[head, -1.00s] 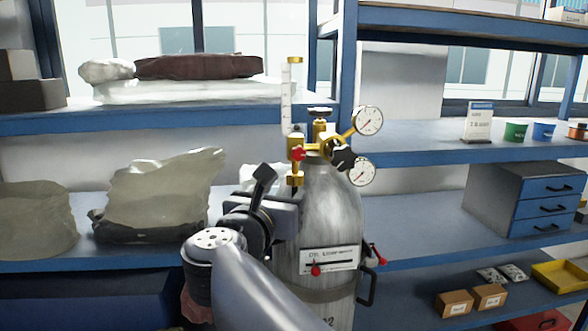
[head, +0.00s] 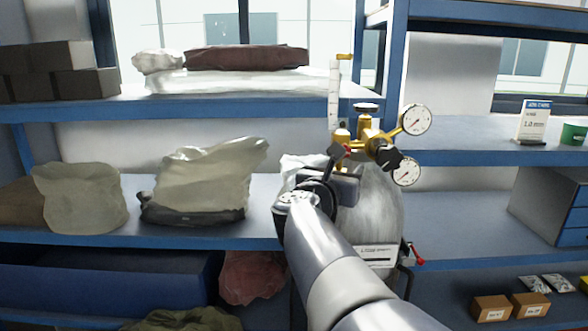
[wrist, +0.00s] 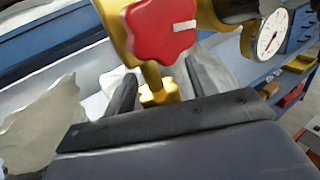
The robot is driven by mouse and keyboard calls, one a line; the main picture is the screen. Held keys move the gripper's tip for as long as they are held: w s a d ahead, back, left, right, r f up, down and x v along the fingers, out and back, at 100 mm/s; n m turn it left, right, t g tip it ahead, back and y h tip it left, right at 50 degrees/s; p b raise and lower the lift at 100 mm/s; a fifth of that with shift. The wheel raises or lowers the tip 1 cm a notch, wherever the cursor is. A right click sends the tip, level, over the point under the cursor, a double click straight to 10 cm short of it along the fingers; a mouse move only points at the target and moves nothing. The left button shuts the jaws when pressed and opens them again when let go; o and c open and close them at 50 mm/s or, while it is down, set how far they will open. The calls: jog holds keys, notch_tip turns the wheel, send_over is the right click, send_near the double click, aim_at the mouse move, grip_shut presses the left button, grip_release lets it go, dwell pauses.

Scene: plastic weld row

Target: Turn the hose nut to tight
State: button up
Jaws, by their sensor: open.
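The brass hose nut (wrist: 164,93) hangs at the lower end of a brass stem in the wrist view, below a red knob (wrist: 161,30). My gripper (wrist: 160,84) is open, with one dark finger to each side of the nut. I cannot tell whether either finger touches it. In the head view my gripper (head: 338,158) is at the front of the brass regulator (head: 372,143) on top of the grey gas cylinder (head: 374,208). The nut is hidden there behind the gripper. No tight mark is readable.
Two round gauges (head: 415,120) and a black knob (head: 388,158) stick out right of the regulator. A clear flow tube (head: 334,95) rises above it. Blue shelves (head: 200,115) with wrapped bags (head: 200,180) stand behind and left.

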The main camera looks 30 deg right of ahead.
jog(key=shift+c, duration=0.2)
jog(key=c, duration=0.9)
jog(key=shift+f+t+b, duration=0.1)
jog(key=shift+t+b, duration=0.2)
jog(key=shift+b, duration=0.1)
jog(key=shift+w+a+n+t+y+b, duration=0.15)
jog(key=shift+n+t+y+b, duration=0.85)
jog(key=shift+n+t+y, duration=0.5)
